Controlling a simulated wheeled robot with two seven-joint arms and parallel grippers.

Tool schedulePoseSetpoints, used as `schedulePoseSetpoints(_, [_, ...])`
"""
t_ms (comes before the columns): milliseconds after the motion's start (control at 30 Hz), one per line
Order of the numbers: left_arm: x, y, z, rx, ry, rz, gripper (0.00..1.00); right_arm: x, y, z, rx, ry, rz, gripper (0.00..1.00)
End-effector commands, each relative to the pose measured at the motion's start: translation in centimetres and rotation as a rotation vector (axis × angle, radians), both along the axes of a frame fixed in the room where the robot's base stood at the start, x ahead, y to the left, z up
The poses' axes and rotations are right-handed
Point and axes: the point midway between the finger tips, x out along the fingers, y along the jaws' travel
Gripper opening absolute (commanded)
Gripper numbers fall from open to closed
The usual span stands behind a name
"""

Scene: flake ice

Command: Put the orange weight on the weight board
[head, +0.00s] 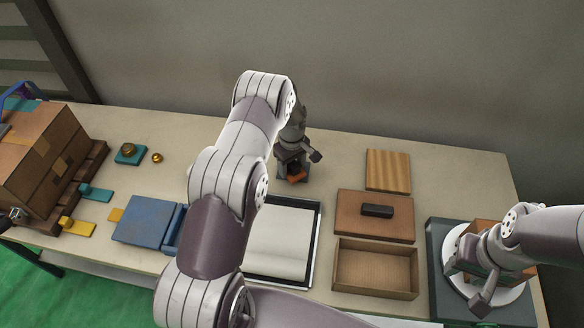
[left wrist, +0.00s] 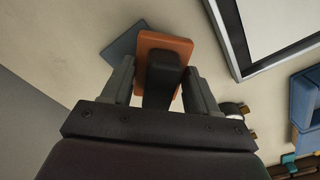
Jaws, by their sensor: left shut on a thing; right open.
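The orange weight (left wrist: 190,46) is a flat orange block with a black grip on top. It also shows low under the left hand in the head view (head: 297,178). My left gripper (head: 295,163) is shut on the black grip (left wrist: 163,72), with a finger on each side. A dark blue-grey square plate (left wrist: 122,46), perhaps the weight board, lies partly under the weight in the left wrist view. I cannot tell whether the weight touches it. My right gripper (head: 474,285) is open over a white round dish at the right, around or beside a brown box (head: 487,232).
The white dish (head: 516,292) sits on a dark scale (head: 437,262). A blue case (head: 145,218) and a brass weight (head: 157,158) are left.

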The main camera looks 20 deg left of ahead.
Motion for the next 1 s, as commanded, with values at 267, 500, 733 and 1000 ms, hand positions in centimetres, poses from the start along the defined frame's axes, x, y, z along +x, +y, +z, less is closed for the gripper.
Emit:
schedulePoseSetpoints(267, [0.0, 0.0, -2.5, 0.0, -0.001, 0.0, 0.09, 0.0, 0.0, 0.8, 0.0, 0.0, 0.0, 0.43])
schedulePoseSetpoints(500, [0.0, -0.1, -2.9, 0.0, -0.001, 0.0, 0.09, 0.0, 0.0, 0.3, 0.0, 0.0, 0.0, 0.43])
schedulePoseSetpoints(733, [-0.1, -0.1, -2.8, 0.0, 0.001, 0.0, 0.85, 0.0, 0.0, 0.4, 0.0, 0.0, 0.0, 0.43])
schedulePoseSetpoints(1000, [0.0, -0.1, -2.1, 0.0, 0.0, 0.0, 0.85, 0.0, 0.0, 0.8, 0.0, -0.001, 0.0, 0.43])
